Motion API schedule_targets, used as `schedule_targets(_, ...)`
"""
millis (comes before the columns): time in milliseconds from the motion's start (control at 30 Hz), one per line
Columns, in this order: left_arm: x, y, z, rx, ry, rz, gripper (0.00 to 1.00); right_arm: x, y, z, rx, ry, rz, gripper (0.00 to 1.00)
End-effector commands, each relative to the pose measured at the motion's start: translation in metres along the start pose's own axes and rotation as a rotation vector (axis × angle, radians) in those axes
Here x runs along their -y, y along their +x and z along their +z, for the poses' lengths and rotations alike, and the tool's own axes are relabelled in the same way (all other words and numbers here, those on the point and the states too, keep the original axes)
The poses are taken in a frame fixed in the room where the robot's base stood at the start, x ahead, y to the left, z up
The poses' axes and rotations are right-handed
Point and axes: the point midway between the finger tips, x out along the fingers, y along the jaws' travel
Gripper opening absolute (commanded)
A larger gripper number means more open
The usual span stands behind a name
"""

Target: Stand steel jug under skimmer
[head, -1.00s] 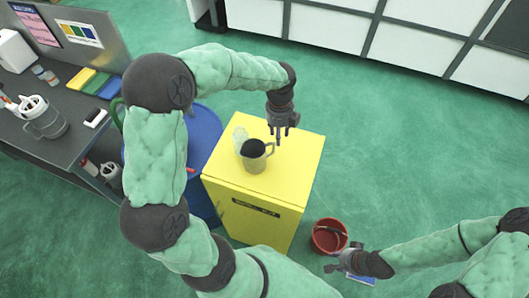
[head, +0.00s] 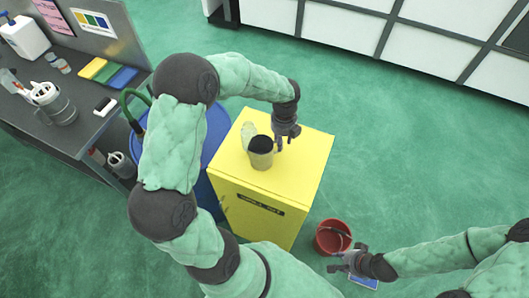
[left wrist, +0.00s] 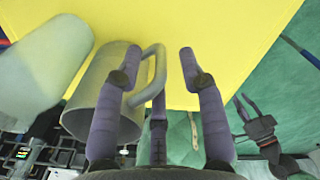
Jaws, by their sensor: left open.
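The grey steel jug (head: 261,158) stands upright on the yellow cabinet (head: 306,153). My left gripper (head: 281,143) is open at the jug's right side, over its handle. In the left wrist view the jug (left wrist: 92,98) lies on its side in the picture, and its handle reaches between the spread fingers of the left gripper (left wrist: 158,55). The fingers are not closed on it. My right gripper (head: 338,261) looks open and empty, low at the right, beside the red bucket. I cannot make out the skimmer for sure.
A pale translucent cylinder (head: 247,132) stands close to the jug on its left. A blue drum (head: 216,128) with a green hose is left of the cabinet. A red bucket (head: 333,237) is on the floor. The grey bench (head: 75,135) holds several items.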

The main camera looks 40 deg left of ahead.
Motion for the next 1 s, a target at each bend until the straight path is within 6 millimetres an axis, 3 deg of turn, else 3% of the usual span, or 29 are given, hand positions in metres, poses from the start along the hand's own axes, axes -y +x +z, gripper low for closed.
schedule_targets(133,-0.0001,0.0131,-0.0001,0.000,0.000,0.001,0.40,-0.0002,0.0007,0.0000,0.000,0.000,0.000,0.32)
schedule_targets(367,0.0001,0.0143,-0.0001,0.000,0.000,0.000,0.40,-0.0002,0.0006,0.0000,0.000,0.000,0.000,0.32)
schedule_targets(533,0.0002,0.0141,-0.0001,0.000,0.000,0.000,0.00,-0.0002,0.0006,0.0000,0.000,0.000,0.000,0.32)
schedule_targets(1000,0.0006,0.0101,0.0004,0.002,0.000,-0.002,0.00,-0.0001,0.0003,0.0000,0.000,0.000,0.000,0.32)
